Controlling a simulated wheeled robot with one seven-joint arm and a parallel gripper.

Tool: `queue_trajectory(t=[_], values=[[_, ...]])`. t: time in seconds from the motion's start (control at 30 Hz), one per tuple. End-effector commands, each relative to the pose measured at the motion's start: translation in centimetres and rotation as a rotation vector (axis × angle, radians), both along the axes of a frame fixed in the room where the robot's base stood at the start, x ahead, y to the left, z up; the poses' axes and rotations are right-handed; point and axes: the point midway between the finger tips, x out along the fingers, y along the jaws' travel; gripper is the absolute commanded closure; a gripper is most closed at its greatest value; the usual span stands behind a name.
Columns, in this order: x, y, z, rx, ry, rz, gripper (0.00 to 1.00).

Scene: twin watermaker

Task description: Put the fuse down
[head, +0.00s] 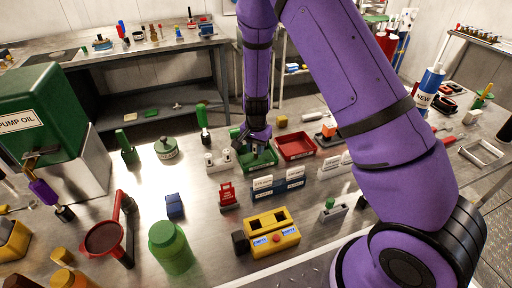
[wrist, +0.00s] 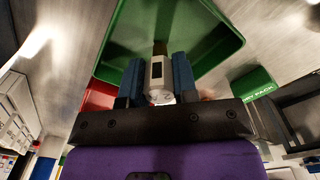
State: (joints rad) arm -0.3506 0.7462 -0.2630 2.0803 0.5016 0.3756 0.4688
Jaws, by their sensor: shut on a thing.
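My gripper (head: 252,141) is over the green tray (head: 272,163) in the middle of the bench, pointing down. In the wrist view its two blue fingers (wrist: 159,72) are shut on the fuse (wrist: 156,80), a pale grey piece with a dark window and a brownish end. The fuse points towards the inside of the green tray (wrist: 222,22). I cannot tell whether it touches the tray floor. In the head view the fuse is too small and too covered by the gripper to make out.
A red tray (head: 296,147) stands right beside the green one. Small labelled blocks (head: 263,187) and a yellow tester (head: 271,238) stand in front. A white holder (head: 218,163) is close on the left, with a green round tin (head: 166,149) beyond.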

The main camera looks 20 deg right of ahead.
Motion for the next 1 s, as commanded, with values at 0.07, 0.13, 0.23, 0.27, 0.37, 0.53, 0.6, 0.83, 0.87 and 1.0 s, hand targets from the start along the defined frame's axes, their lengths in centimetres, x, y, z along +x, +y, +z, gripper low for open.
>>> queue_trajectory(t=[0.07,0.13,0.23,0.27,0.37,0.53,0.6,0.83,0.87,1.0], values=[[0.0,0.0,0.0,0.0,-0.001,0.0,0.99],[0.0,0.0,0.0,0.001,-0.001,0.0,0.99],[0.0,0.0,0.0,0.001,-0.001,0.0,0.99],[0.0,0.0,-0.1,0.0,0.0,0.0,0.99],[0.0,0.0,-0.2,0.0,0.0,0.0,0.61],[0.0,0.0,-0.2,0.0,0.0,0.0,0.47],[0.0,0.0,-0.2,0.0,0.0,0.0,0.47],[0.1,0.0,0.7,0.001,-0.002,0.0,0.47],[0.1,0.0,1.1,0.001,-0.002,0.0,0.47],[0.1,0.1,3.4,0.001,-0.004,0.002,0.47]])
